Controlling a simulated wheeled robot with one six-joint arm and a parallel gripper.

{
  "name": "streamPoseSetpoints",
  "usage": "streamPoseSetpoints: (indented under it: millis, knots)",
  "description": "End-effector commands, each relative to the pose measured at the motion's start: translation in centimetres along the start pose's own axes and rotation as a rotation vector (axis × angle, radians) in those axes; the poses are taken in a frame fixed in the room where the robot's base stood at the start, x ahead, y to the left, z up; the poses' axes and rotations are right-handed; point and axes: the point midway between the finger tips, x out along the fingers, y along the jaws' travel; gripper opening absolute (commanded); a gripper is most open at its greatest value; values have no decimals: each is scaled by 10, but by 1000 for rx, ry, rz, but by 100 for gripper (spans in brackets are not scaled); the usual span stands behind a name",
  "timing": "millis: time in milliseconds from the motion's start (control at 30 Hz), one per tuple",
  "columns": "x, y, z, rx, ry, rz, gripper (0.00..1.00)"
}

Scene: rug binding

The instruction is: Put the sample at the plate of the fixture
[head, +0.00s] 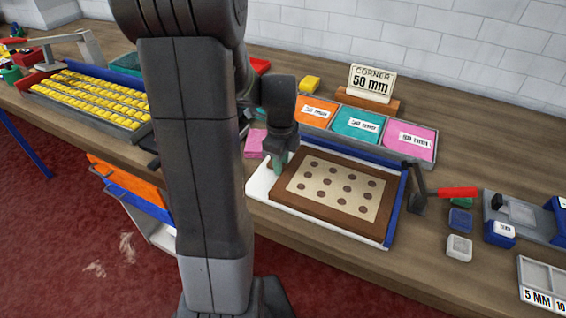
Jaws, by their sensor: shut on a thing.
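The sample (336,188) is a flat rectangle with a brown border and a beige middle with rows of dark dots. It is over the white plate (262,184) of the fixture, which has blue rails (396,212) along its back and right sides. The sample's right edge is close to the right rail. I cannot tell whether it rests flat on the plate or sits slightly above it. My gripper (279,166) points down at the sample's left edge, near its back corner, and is shut on it. The fingertips are small and partly hidden.
Behind the fixture is a tray of orange, teal and pink pieces (409,141) and a "CORNER 50 mm" sign (371,83). A red-handled tool (457,192) and small blocks (459,247) lie to the right. A rack of yellow pieces (95,97) stands left. My arm hides the bench between.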

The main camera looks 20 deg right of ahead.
Motion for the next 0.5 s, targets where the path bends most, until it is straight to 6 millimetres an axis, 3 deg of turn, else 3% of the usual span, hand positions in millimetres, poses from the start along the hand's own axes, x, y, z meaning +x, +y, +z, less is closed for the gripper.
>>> streamPoseSetpoints:
  millis: [100,133,233,500]
  knots:
    - [2,0,0,0,0,0,0]
    - [2,0,0,0,0,0,27]
    - [1,0,0,0,0,0,45]
    - [0,0,0,0,0,-1,45]
